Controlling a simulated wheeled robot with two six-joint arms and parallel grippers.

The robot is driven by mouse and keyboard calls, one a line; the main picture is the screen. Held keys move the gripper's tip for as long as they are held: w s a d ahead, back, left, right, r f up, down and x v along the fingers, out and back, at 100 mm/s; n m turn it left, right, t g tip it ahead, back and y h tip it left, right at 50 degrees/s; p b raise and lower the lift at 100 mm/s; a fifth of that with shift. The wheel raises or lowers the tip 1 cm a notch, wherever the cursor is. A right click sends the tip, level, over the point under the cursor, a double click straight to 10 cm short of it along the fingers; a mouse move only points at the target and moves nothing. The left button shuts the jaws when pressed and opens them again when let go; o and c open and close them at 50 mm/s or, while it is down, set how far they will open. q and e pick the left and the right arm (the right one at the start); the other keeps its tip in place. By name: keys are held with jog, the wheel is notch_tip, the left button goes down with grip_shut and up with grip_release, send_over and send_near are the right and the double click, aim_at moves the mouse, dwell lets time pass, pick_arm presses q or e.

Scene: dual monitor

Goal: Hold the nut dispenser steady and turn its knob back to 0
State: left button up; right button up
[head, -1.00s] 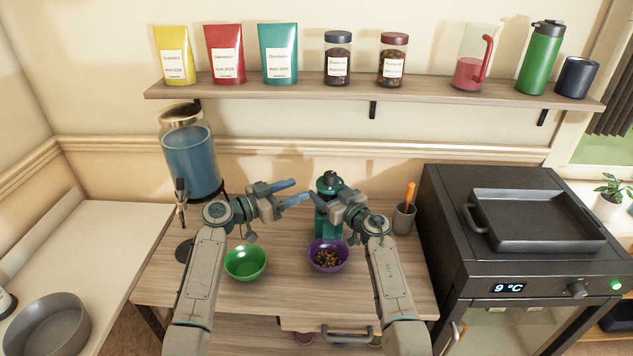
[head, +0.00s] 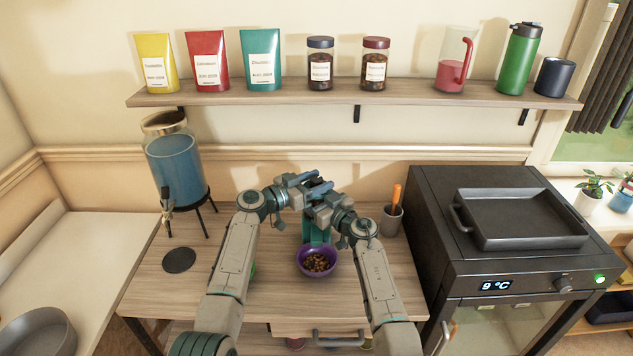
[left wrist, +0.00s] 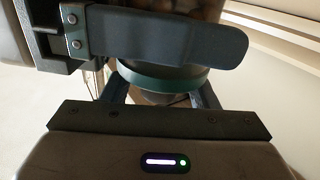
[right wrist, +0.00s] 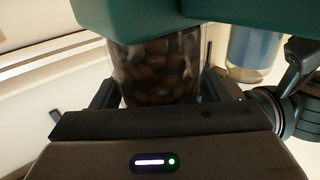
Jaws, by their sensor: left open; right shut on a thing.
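The nut dispenser (head: 316,236) stands on the table behind the purple bowl. In the head view my grippers hide its upper part and only some of its teal body shows. My right gripper (head: 322,208) is shut on its clear jar of nuts (right wrist: 160,68), with a finger at each side in the right wrist view. My left gripper (head: 312,184) is open at the dispenser's top. In the left wrist view its fingers stand either side of the dark knob (left wrist: 160,98), below the teal collar (left wrist: 160,80). The knob's setting cannot be read.
The purple bowl (head: 302,262) holds nuts in front of the dispenser. A green bowl is mostly hidden behind my left arm.

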pick_arm(q)
jog(key=c, duration=1)
jog(key=shift+o, duration=0.2)
jog(key=shift+s+f+n+t+y, duration=0.1)
jog(key=shift+n+t+y, duration=0.9)
jog(key=shift+t, duration=0.3)
jog(key=shift+n+t+y, duration=1.2)
jog(key=shift+n+y, duration=0.1)
jog(key=shift+y, duration=0.3)
jog(key=o, duration=1)
jog(key=shift+c, duration=0.2)
jog(key=v, duration=1.2)
